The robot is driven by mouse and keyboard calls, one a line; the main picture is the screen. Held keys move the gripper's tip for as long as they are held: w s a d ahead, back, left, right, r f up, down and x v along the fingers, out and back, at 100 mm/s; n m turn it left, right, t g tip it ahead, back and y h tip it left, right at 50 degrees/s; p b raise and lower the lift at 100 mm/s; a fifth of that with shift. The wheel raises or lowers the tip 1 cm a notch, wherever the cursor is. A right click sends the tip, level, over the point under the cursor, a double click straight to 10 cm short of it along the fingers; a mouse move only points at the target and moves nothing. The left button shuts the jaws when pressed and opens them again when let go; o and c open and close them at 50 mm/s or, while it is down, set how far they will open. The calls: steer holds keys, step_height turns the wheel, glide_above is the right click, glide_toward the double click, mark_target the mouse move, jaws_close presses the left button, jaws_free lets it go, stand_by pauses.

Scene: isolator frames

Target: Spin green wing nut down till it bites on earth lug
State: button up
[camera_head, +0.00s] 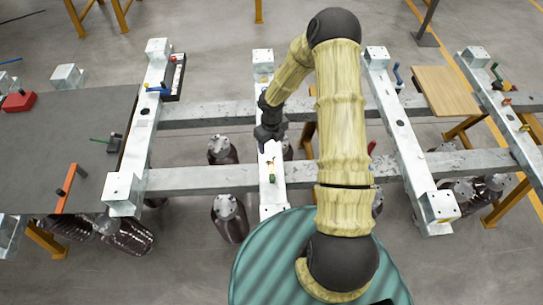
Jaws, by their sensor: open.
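My gripper (268,142) hangs over the middle galvanised cross beam (272,199), its fingers pointing down. It is open, with nothing visible between the fingers. A small green piece (271,178), likely the green wing nut, sits on that beam just below the gripper in the picture and apart from it. A small orange-brown piece (270,162), perhaps the earth lug, shows between the green piece and the fingers. Both are too small to tell thread, height or contact.
A wooden board (445,91) lies at right. Dark insulators (229,218) stand under the frame.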

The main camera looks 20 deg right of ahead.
mark_target(271, 160)
step_height(271, 160, down, 10)
steer(key=shift+a+p, duration=0.15)
steer(key=shift+p, duration=0.55)
steer(key=shift+c, duration=0.5)
steer(key=c, duration=0.9)
steer(key=shift+m, duration=0.3)
